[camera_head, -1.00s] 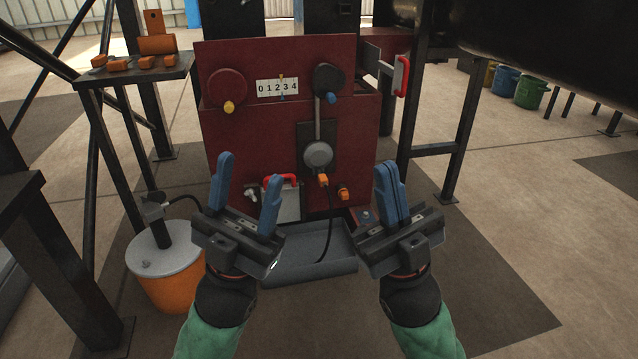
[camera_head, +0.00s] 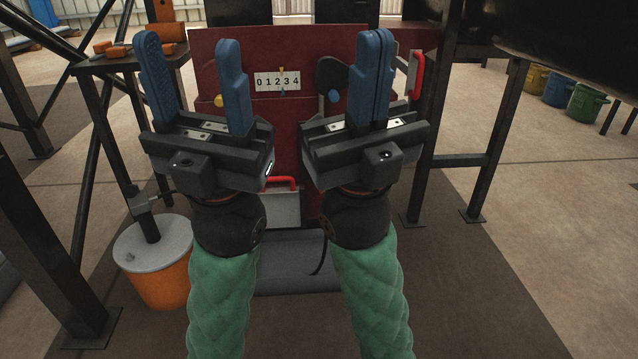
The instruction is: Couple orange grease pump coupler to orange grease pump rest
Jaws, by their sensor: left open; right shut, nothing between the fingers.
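The orange grease pump (camera_head: 160,282) stands on the floor at the left, with a grey lid and a dark post. A short length of its black hose (camera_head: 323,256) shows over the grey tray, between my forearms. The orange coupler and the orange rest on the red press are hidden behind my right gripper and wrist. My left gripper (camera_head: 188,46) is open and empty, its blue fingers raised in front of the press's left side. My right gripper (camera_head: 373,40) is shut with nothing in it, in front of the press's right side.
The red press (camera_head: 278,130) fills the centre, with a number plate (camera_head: 278,82) and a red-handled part (camera_head: 417,75) at right. A dark side table (camera_head: 130,62) with orange parts stands at left. A grey tray (camera_head: 290,275) lies below. Black frame legs (camera_head: 500,150) stand at right.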

